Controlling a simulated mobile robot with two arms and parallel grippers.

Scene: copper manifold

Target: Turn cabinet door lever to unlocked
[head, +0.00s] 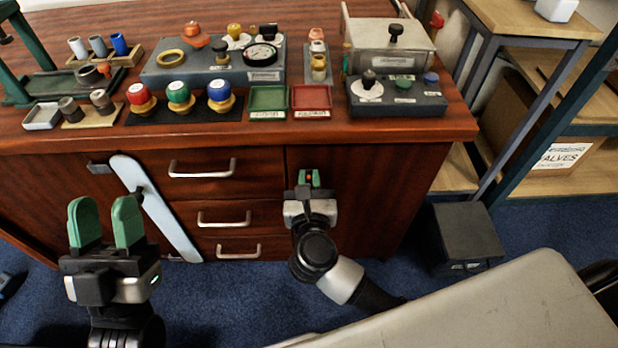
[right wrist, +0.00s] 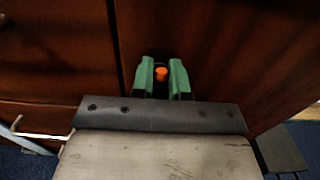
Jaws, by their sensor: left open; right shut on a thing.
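The cabinet door (head: 375,205) is the dark red wood panel at the right of the cabinet front, beside the drawers. My right gripper (head: 308,178) is at the upper left part of this door, near its edge by the drawers. Its green fingers are shut on a small orange-tipped piece, which I take for the lever (right wrist: 161,73). Most of the lever is hidden between the fingers, so I cannot tell its angle. My left gripper (head: 104,210) is open and empty, fingers up, in front of the left part of the cabinet.
Three drawers with metal handles (head: 202,168) are left of the door. A pale blue bar (head: 157,208) slants across the cabinet front near my left gripper. Valves, trays and gauges crowd the top (head: 420,135). A dark box (head: 465,237) stands on the floor at right.

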